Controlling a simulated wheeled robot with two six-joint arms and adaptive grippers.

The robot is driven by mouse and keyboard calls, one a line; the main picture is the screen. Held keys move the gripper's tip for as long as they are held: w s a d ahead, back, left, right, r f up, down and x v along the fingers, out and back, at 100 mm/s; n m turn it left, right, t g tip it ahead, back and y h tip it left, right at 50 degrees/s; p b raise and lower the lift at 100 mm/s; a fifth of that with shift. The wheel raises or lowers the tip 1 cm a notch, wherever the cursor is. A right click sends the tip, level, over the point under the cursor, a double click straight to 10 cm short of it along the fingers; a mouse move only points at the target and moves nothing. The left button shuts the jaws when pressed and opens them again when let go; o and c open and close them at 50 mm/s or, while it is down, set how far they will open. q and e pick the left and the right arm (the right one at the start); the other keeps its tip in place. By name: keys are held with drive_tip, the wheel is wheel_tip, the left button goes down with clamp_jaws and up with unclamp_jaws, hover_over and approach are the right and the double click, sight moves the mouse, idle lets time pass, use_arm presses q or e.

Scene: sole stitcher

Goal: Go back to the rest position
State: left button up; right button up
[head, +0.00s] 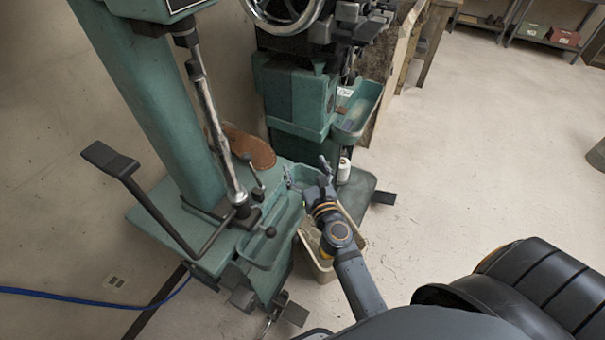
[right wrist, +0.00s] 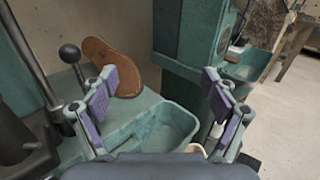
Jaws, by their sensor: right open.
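My right gripper (head: 307,172) reaches forward over the green tray of the stitching machine in the head view. In the right wrist view its two purple-padded fingers (right wrist: 160,80) stand wide apart with nothing between them. A brown sole (head: 248,146) leans by the green machine, beyond the tray, and it also shows in the right wrist view (right wrist: 116,66), behind the left finger and apart from it. My left gripper is out of view.
The green sole stitcher (head: 165,110) with its levers stands left of my right arm. A green tray (head: 272,240) and a pale bin (head: 322,272) are close to the arm. A second machine (head: 300,100) stands behind. Open floor (head: 480,130) lies to the right.

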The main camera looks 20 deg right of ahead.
drive_tip(key=shift+a+f, duration=0.2)
idle(0.5)
